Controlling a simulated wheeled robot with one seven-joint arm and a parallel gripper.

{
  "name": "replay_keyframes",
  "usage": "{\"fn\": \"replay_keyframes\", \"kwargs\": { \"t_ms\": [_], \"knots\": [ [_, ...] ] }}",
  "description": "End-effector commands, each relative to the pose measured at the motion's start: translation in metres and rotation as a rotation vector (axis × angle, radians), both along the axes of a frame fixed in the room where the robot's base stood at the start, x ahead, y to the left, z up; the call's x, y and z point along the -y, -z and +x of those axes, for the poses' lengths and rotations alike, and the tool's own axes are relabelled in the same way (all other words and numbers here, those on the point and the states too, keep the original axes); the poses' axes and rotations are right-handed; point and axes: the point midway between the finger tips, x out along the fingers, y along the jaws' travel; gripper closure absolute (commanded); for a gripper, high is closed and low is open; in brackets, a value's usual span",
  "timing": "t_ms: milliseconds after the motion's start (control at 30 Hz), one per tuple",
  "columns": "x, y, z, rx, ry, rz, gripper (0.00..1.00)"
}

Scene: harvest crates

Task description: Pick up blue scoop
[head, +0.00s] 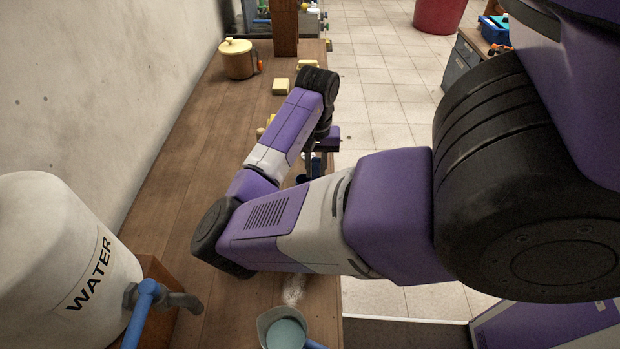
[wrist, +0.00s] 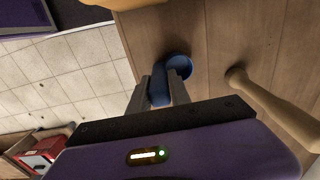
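The blue scoop shows in the wrist view, its round bowl (wrist: 179,64) against the wooden counter and its handle (wrist: 159,88) between my gripper's fingers. My gripper (wrist: 160,80) has its fingers close together, one on each side of the handle, and looks shut on it. In the head view my gripper (head: 314,160) is at the counter's right edge, partly hidden by my arm. A small dark-blue part of the scoop (head: 302,178) shows below it. Whether the scoop touches the counter is not clear.
The wooden counter (head: 190,135) runs along the wall. A white water barrel (head: 55,255) with a blue tap stands front left. A grey cup (head: 267,322) is at the front. A tan rounded object (wrist: 270,105) lies beside the scoop. A lidded pot (head: 238,62) stands farther back.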

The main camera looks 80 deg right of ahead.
Motion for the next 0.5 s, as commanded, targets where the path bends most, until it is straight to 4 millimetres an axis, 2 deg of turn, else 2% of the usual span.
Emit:
{"fn": "replay_keyframes", "kwargs": {
  "t_ms": [33, 100, 500],
  "knots": [
    [0.0000, -0.0001, -0.0001, 0.000, 0.000, 0.000, 0.88],
    [0.0001, -0.0002, -0.0001, 0.000, 0.000, 0.000, 1.00],
    [0.0003, -0.0026, -0.0001, 0.000, 0.000, -0.001, 1.00]
  ]
}}
